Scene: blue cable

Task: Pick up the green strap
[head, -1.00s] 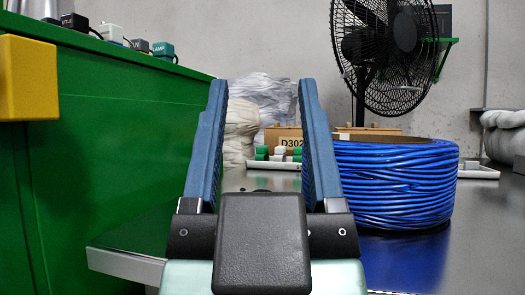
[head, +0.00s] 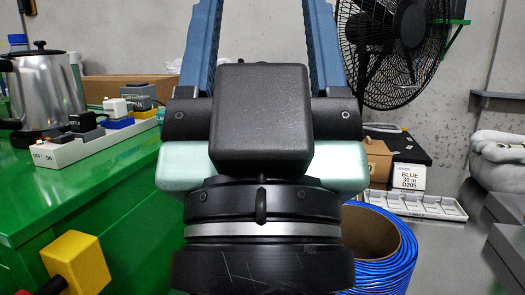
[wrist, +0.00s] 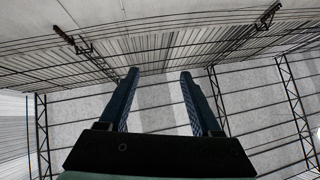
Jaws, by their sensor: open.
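I cannot make out a green strap in either current view. My gripper (head: 264,15) stands large in the middle of the head view, pointing up, with its two blue fingers apart and its fingertips cut off by the top edge. In the wrist view my gripper (wrist: 159,72) is open and empty, with only the ceiling and its trusses beyond the fingers. My gripper and wrist hide the middle of the scene.
A blue cable coil (head: 400,262) is at the lower right, partly behind my wrist. At left, a green counter (head: 120,205) carries a kettle (head: 42,88) and a power strip (head: 75,148).

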